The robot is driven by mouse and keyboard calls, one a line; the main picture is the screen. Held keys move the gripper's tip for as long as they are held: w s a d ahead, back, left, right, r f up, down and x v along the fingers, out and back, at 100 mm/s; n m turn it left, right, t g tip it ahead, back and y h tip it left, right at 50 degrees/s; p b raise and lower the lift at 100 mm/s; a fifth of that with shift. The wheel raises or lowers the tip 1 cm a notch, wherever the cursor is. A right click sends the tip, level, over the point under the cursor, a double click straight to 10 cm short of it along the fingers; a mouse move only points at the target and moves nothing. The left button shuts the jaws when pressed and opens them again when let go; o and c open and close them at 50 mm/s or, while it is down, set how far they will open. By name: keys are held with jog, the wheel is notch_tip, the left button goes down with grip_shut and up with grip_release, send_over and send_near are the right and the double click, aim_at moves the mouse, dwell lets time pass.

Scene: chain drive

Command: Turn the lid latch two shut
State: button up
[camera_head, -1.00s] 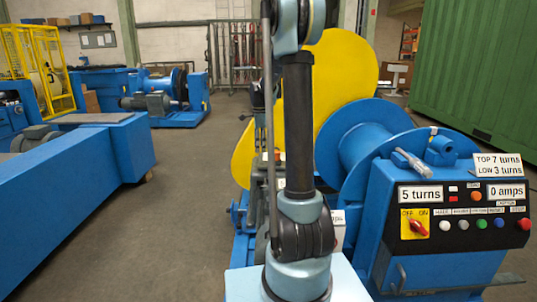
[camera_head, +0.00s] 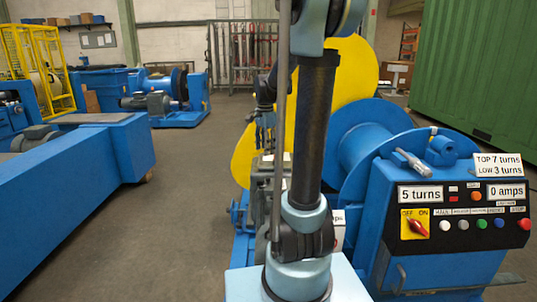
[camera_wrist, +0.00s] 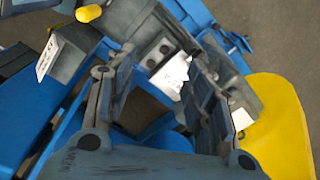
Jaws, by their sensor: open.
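My gripper (camera_wrist: 160,64) is open in the wrist view, its two dark fingers apart with nothing seen held between them. Beyond the fingertips is a grey metal housing (camera_wrist: 150,32) with small dark round fittings on a pale face. A white label (camera_wrist: 172,75) shows between the fingers. I cannot tell which part, if any, is lid latch two. In the head view, my arm hides much of the machine; a grey housing (camera_head: 264,172) shows just left of it, low beside the yellow guard.
A yellow guard (camera_head: 345,75) and blue drum (camera_head: 365,150) stand behind my arm. The control panel (camera_head: 462,212) is at right, its display reading 5 turns. In the wrist view, a yellow knob (camera_wrist: 88,13) is at upper left. Open floor (camera_head: 185,200) lies to the left.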

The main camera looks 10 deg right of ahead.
jog(key=s+n, duration=0.3)
jog(key=s, duration=0.4)
jog(key=shift+s, duration=0.3)
jog(key=shift+r, duration=0.1)
jog(key=s+f+n, duration=0.5)
jog(key=s, duration=0.5)
jog(key=s+f+n+t, duration=0.1)
jog(key=s+f+n, duration=0.4)
jog(key=s, duration=0.6)
jog(key=shift+s+d+f+n+t, duration=0.15)
jog(key=shift+s+f+n+t, duration=0.15)
jog(key=shift+n, duration=0.3)
